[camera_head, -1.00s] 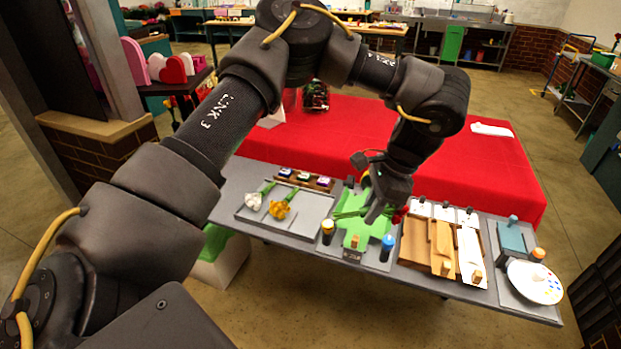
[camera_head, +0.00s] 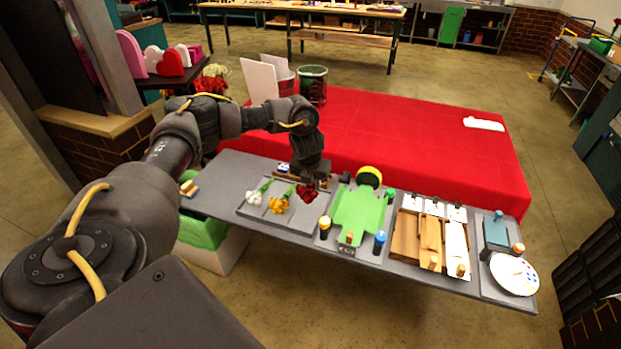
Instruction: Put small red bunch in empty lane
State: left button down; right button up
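The small red bunch (camera_head: 307,193) is at the right-hand lane of the grey tray (camera_head: 258,222), beside a yellow-orange bunch (camera_head: 279,205) and a white bunch (camera_head: 254,197). My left gripper (camera_head: 312,179) is directly over the red bunch's stem end and hides the stems. I cannot tell whether its fingers are closed on the stems or whether the bunch rests on the tray. The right gripper is not in view.
A green mat (camera_head: 357,222) with bottles around it lies right of the tray. Further right are wooden boards (camera_head: 430,240) and a paint palette (camera_head: 514,275). A red-covered table (camera_head: 420,135) stands behind, with a dark green bucket (camera_head: 312,85) at its back left.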

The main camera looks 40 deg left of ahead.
pick_arm(q)
jog(key=shift+a+f+m, duration=0.1)
jog(key=shift+a+m, duration=0.2)
jog(key=shift+a, duration=0.15)
jog(key=shift+f, duration=0.15)
jog(key=b, duration=0.5)
send_over(311, 208)
notch_tip(311, 208, down, 5)
jog(key=shift+s+f, duration=0.1)
jog(key=shift+f+b, duration=0.65)
jog(key=shift+f, duration=0.7)
jog(key=shift+f, duration=0.2)
